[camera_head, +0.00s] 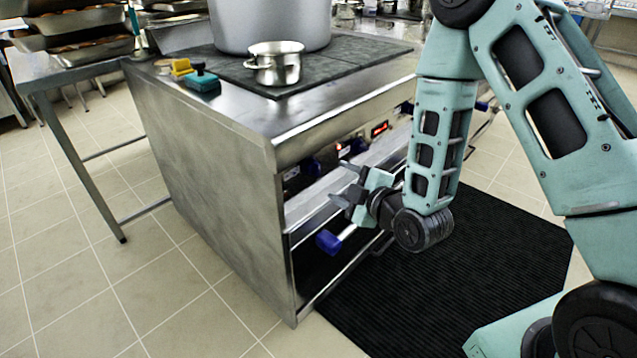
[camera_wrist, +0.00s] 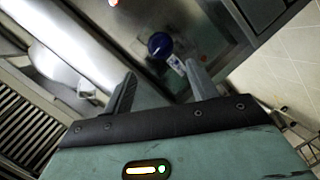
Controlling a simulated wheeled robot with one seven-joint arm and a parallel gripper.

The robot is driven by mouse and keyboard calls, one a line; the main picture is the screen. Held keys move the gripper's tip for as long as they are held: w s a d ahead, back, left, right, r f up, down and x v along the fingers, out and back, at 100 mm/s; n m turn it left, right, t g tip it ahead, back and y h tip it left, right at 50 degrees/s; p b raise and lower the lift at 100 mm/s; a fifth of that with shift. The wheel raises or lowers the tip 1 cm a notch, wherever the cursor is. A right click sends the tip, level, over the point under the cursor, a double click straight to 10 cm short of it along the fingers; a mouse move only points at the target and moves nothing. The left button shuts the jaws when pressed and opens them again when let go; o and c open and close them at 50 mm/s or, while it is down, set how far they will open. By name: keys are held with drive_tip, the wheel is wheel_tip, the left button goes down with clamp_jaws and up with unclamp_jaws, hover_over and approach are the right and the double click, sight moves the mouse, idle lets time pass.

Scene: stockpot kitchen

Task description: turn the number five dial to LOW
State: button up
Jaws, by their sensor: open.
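The stove's front panel carries dark blue dials, one (camera_head: 313,165) to the left of my gripper (camera_head: 345,184) and another (camera_head: 407,107) farther right, partly behind my arm. Their numbers and markings are too small to read. In the wrist view, a round blue knob (camera_wrist: 160,45) lies beyond and between the fingertips of my gripper (camera_wrist: 161,73), with a small white and blue label (camera_wrist: 177,65) beside it. My gripper is open and empty, in front of the panel. It appears apart from the knob.
A metal rail runs along the stove front near my gripper. A blue-ended handle (camera_head: 328,241) sticks out below. A small pot (camera_head: 275,63) and large stockpot (camera_head: 268,25) stand on top. A black mat (camera_head: 440,285) covers the floor.

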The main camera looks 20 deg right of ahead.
sight(318, 170)
drive_tip(key=shift+w+a+f+b, duration=0.15)
drive_tip(key=shift+w+f+b, duration=0.2)
drive_tip(key=shift+b, duration=1.85)
drive_tip(key=x, duration=0.8)
drive_tip(key=shift+w+a+r, duration=0.15)
drive_tip(key=shift+w, duration=0.2)
drive_tip(key=c, duration=1)
